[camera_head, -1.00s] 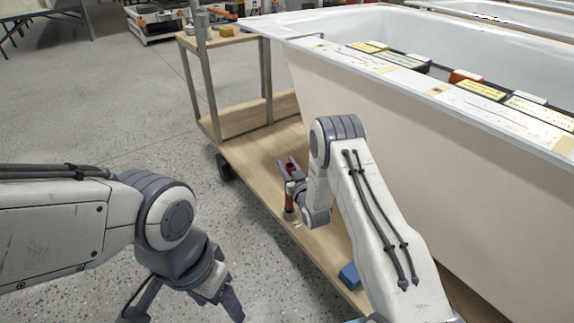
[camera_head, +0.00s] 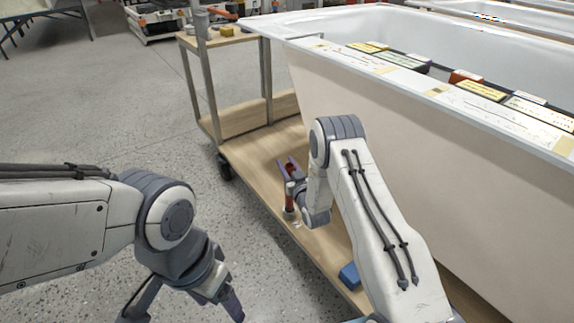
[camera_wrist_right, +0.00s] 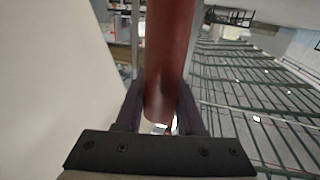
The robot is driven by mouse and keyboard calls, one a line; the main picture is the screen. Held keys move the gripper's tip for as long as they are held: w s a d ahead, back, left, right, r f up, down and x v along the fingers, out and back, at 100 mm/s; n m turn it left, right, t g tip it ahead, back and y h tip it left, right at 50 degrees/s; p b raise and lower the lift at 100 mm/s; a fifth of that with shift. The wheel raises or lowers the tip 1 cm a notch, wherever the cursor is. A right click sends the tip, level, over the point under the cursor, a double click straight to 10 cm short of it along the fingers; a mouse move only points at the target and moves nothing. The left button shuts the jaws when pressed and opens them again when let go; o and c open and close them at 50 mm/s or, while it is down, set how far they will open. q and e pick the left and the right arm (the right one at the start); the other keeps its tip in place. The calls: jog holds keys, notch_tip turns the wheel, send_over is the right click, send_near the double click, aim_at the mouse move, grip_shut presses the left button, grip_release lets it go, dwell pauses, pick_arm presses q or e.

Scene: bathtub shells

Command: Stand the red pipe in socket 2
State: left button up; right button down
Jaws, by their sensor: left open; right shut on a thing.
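My left gripper (camera_head: 185,305) is open and empty over the floor at the lower left.
The white bathtub (camera_head: 370,130) stands close to the right of my right arm. A blue block (camera_head: 350,275) lies on the cart deck (camera_head: 250,160). Cart posts (camera_head: 207,90) rise behind. The floor at left is clear.

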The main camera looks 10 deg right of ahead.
jog(key=shift+f+b, duration=1.85)
jog(key=shift+f, duration=0.5)
jog(key=shift+c, duration=2.2)
grip_release()
jog(key=s+d+p, duration=0.1)
jog(key=s+p, duration=0.3)
jog(key=s, duration=0.6)
jog(key=shift+s+d, duration=0.2)
